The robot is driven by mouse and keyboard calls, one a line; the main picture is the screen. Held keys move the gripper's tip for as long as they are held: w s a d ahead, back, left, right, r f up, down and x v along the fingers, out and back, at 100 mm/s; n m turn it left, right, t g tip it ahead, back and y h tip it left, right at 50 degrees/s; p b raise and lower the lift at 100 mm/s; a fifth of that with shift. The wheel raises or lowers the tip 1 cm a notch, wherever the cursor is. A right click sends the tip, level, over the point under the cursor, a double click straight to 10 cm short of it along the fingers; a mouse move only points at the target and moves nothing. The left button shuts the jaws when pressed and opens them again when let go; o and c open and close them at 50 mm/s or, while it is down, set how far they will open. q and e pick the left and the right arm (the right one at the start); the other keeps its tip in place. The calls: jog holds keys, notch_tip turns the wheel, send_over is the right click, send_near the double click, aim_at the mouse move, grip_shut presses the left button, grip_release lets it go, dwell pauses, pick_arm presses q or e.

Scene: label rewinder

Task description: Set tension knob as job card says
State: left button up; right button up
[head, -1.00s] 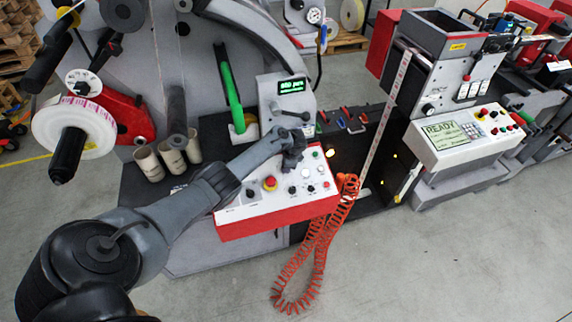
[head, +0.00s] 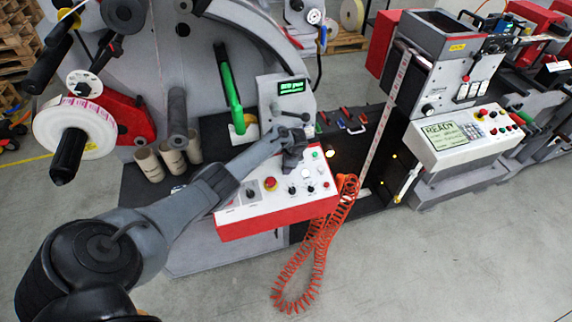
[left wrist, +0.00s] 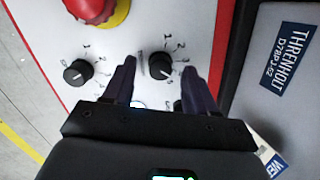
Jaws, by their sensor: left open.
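The white control panel (head: 285,205) with a red front edge has several small black knobs. My left gripper (head: 294,160) is over the panel's back part in the head view. In the left wrist view my left gripper (left wrist: 159,66) is open, its dark fingers on either side of a black dial knob (left wrist: 162,66) with a numbered scale. I see no clear contact with it. Its white mark points to the lower right. A second numbered knob (left wrist: 77,72) is outside the fingers, to the left. The knobs' names and a job card cannot be made out. My right gripper is not in view.
A red emergency button (head: 270,184) is on the panel, close to the knobs. A lever handle (head: 292,115) and a green-lit display (head: 291,87) rise behind the gripper. A coiled orange hose (head: 320,235) hangs at the panel's right end. Cardboard cores (head: 150,165) stand left.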

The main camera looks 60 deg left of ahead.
pick_arm(q)
jog(key=p+v, duration=0.3)
jog(key=v, duration=0.6)
jog(key=shift+r, duration=0.3)
jog(key=s+d+f+t, duration=0.15)
jog(key=s+d, duration=0.45)
jog(key=d, duration=0.7)
jog(key=s+d+f+t, duration=0.1)
jog(key=s+d+f, duration=0.2)
jog(key=s+d, duration=0.7)
jog(key=s+d+r+n+t+h, duration=0.1)
jog(key=s+d+r+n+h, duration=0.1)
jog(key=s+d+r, duration=0.4)
jog(key=s+d+r+n+h, duration=0.2)
jog(key=s+d+r, duration=0.15)
jog(key=d, duration=0.45)
notch_tip(320, 180, up, 12)
jog(key=p, duration=1.2)
jog(key=shift+a+p, duration=0.2)
jog(key=shift+p, duration=0.2)
